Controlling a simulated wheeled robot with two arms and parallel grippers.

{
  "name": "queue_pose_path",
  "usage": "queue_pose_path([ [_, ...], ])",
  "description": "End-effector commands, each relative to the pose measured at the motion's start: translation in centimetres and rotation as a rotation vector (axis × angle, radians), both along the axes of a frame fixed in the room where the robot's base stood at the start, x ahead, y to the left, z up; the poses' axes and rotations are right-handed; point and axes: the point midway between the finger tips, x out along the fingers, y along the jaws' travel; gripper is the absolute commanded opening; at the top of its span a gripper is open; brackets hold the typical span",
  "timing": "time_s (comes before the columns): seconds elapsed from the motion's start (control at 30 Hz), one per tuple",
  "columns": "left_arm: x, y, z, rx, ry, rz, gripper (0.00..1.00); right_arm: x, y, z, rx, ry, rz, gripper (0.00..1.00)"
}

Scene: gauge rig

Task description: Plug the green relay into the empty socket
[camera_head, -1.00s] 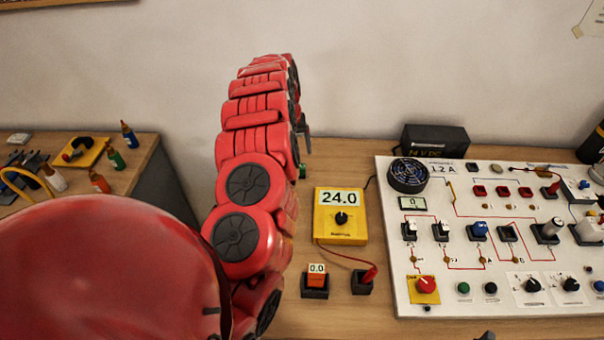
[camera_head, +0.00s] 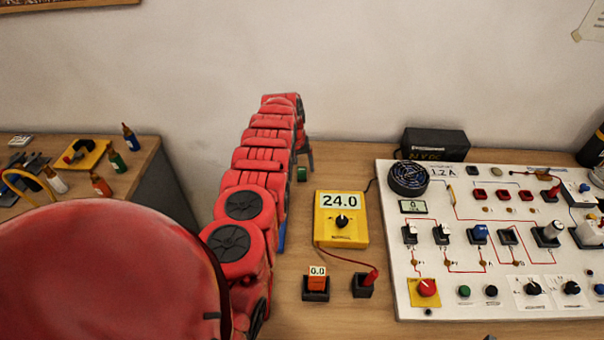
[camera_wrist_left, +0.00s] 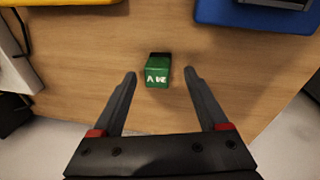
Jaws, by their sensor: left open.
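The green relay (camera_head: 302,174) stands on the wooden table left of the yellow meter, partly hidden by my left arm in the head view. In the left wrist view the relay (camera_wrist_left: 157,72), with white lettering on its face, sits between the tips of my left gripper (camera_wrist_left: 160,74), with a gap on each side. The left gripper (camera_head: 309,158) is open and empty, pointing down at the table. On the white panel (camera_head: 450,305), the dark socket (camera_head: 507,237) right of the blue-topped relay (camera_head: 479,232) looks empty. My right gripper is not clearly seen.
The yellow meter (camera_head: 341,228) reads 24.0. A black box (camera_head: 435,144) is behind the panel. A blue object (camera_wrist_left: 255,14) lies near the relay.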

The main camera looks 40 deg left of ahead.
Motion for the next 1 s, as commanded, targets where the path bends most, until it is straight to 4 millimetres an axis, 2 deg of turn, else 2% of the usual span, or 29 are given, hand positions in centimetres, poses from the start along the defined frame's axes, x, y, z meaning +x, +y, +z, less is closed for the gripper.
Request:
queue_pose_path([
  [0.13, 0.07, -0.17, -0.89, -0.004, 0.000, -0.001, 0.76, 0.00, 0.00, -0.25, 0.000, 0.000, 0.000, 0.66],
  [0.43, 0.15, -0.27, -0.98, -0.004, -0.001, -0.001, 0.76, -0.01, 0.00, -0.24, 0.000, 0.000, 0.000, 0.66],
  [0.47, 0.15, -0.27, -0.98, -0.004, -0.001, -0.001, 0.73, -0.01, 0.00, -0.24, 0.000, 0.000, 0.000, 0.66],
  [0.87, 0.15, -0.26, -0.98, -0.004, -0.001, -0.001, 0.01, 0.00, 0.00, -0.25, 0.000, 0.000, 0.000, 0.66],
  [1.0, 0.15, -0.26, -0.98, -0.004, -0.001, -0.001, 0.00, -0.01, 0.00, -0.25, 0.000, 0.000, 0.000, 0.66],
])
